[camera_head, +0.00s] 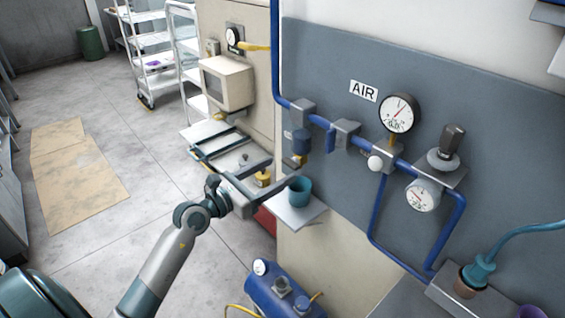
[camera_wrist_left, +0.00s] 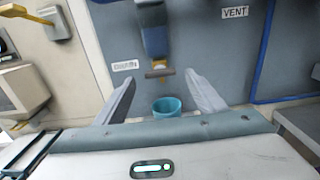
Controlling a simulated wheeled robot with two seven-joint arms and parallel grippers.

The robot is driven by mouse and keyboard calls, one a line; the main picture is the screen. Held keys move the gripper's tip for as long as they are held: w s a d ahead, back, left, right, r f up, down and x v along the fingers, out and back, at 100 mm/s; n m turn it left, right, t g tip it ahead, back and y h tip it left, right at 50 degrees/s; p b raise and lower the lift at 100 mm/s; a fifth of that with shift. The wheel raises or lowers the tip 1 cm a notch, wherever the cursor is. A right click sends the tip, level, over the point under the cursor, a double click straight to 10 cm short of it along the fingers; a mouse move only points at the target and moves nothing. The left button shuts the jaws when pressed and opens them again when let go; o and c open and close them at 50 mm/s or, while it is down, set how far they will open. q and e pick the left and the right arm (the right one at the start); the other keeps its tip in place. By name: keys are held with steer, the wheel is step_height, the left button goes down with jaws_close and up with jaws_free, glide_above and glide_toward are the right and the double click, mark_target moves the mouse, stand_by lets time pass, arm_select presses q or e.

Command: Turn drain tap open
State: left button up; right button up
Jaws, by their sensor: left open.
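The drain tap is a small grey crossbar handle (camera_wrist_left: 160,73) under a brass fitting, below the blue filter bowl, in the left wrist view. A label reading DRAIN (camera_wrist_left: 125,65) is on the panel to its left. In the head view the blue filter bowl with its brass lower end (camera_head: 301,144) hangs from the blue air pipe. My left gripper (camera_head: 284,170) is open and empty, just in front of and below the bowl. In the left wrist view its fingertips (camera_wrist_left: 161,79) are spread to either side of the tap handle; contact cannot be told.
A teal cup (camera_head: 300,190) stands on a small wall shelf (camera_head: 299,216) under the filter. The blue pipe (camera_head: 330,128), a large gauge (camera_head: 397,112) and a regulator (camera_head: 443,160) are to the right. A blue compressor tank (camera_head: 283,293) is below.

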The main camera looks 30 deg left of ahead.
mark_target(287, 165)
arm_select(q)
steer(key=shift+p+x, duration=0.35)
steer(key=shift+x, duration=1.3)
steer(key=shift+c, duration=0.3)
steer(key=c, duration=1)
